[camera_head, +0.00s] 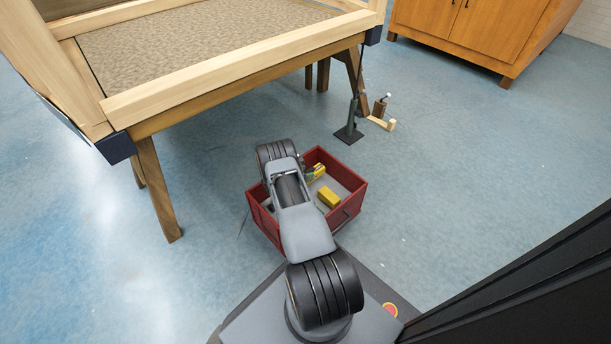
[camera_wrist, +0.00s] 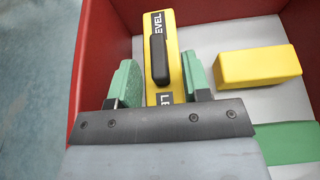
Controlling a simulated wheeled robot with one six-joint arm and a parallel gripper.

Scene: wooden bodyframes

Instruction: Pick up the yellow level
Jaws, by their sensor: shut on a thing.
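The yellow level (camera_wrist: 181,68), with a black raised bar and dark "LEVEL" lettering, is between the green pads of my gripper (camera_wrist: 158,82) in the wrist view. The pads are shut on its two sides. The lower part of the level is hidden behind the gripper body. In the head view the level (camera_head: 317,171) shows only in part, beside my gripper at the far side of the red box (camera_head: 349,205). The level is inside or just over the box; its height above the floor of the box is hard to tell.
A yellow block (camera_wrist: 259,66) lies in the box to the right of the level, and it also shows in the head view (camera_head: 328,197). A green strip (camera_wrist: 290,145) lies near it. A wooden-framed table (camera_head: 240,68) stands behind, with a dark stand (camera_head: 350,130) on the floor.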

